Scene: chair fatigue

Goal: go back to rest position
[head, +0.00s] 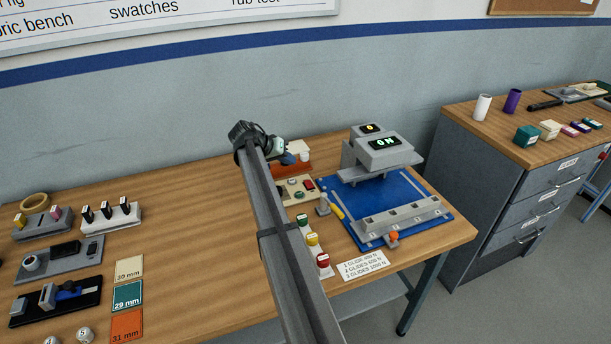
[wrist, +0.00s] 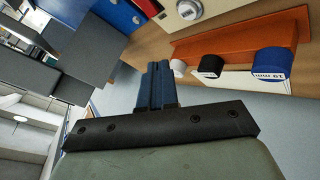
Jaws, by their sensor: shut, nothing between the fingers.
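My gripper (head: 287,157) is at the far end of my raised arm in the head view, in front of the orange block at the back of the bench. In the wrist view its two blue fingers (wrist: 158,84) are together with nothing between them. The testing machine (head: 383,150) stands right of my gripper on a blue base plate (head: 365,190). Its green display reads ON, and a smaller yellow display sits behind it.
The orange block (wrist: 235,40) holds white, black and blue round pieces in the wrist view. Red, yellow and green knobs (head: 313,239) stand before the machine. Swatches (head: 127,296) and fixtures (head: 62,260) lie at left. A drawer cabinet (head: 520,190) stands at right.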

